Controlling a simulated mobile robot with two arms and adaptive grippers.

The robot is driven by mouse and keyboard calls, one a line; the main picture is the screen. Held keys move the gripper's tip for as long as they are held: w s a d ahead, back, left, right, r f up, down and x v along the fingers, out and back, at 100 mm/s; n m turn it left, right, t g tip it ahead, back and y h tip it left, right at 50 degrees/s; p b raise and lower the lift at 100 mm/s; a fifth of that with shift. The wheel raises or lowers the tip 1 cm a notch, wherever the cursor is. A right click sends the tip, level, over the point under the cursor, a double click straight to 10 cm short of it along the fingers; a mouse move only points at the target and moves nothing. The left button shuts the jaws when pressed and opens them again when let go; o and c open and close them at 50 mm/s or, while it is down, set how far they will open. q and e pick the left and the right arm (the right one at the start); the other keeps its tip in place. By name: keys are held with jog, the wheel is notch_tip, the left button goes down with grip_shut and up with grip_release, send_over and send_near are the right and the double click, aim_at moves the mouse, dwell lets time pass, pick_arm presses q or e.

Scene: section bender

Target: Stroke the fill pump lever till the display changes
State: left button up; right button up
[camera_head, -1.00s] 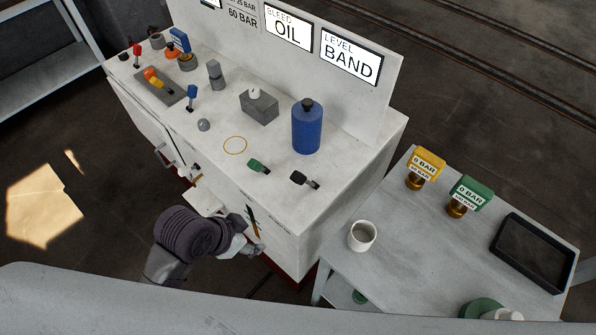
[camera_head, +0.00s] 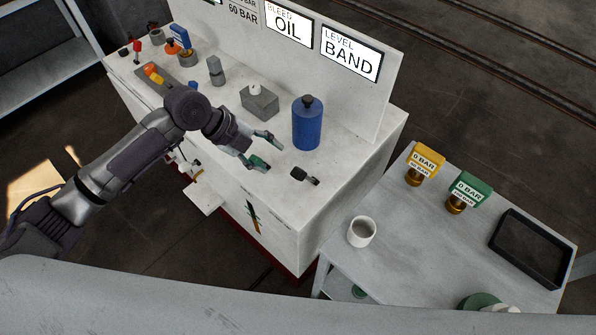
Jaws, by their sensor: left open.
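My left gripper (camera_head: 266,151) is open over the white cabinet top, with its fingers spread and nothing held between them. A short green-handled lever (camera_head: 259,162) lies at the tip of its nearer finger; I cannot tell whether they touch. A black-handled lever (camera_head: 301,175) stands to the right of it, clear of the gripper. No label shows which lever is the fill pump's. On the back panel, one display (camera_head: 350,54) reads LEVEL BAND and another (camera_head: 289,25) reads BLEED OIL. A third, partly cut off, shows 60 BAR. My right gripper is out of view.
A blue bottle (camera_head: 307,126) and a grey block with a white knob (camera_head: 259,102) stand just beyond the gripper. A side table (camera_head: 395,255) holds a white cup (camera_head: 361,231), yellow (camera_head: 426,159) and green (camera_head: 468,188) gauges, and a black tray (camera_head: 531,249).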

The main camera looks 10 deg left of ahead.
aim_at(294, 171)
pick_arm(q)
jog(key=p+x, duration=0.2)
jog(key=x, duration=0.9)
jog(key=shift+d+p, duration=0.1)
jog(key=shift+p, duration=0.3)
jog(key=shift+w+d+f, duration=0.15)
jog(key=shift+d+f, duration=0.15)
jog(key=shift+f, duration=0.2)
grip_shut()
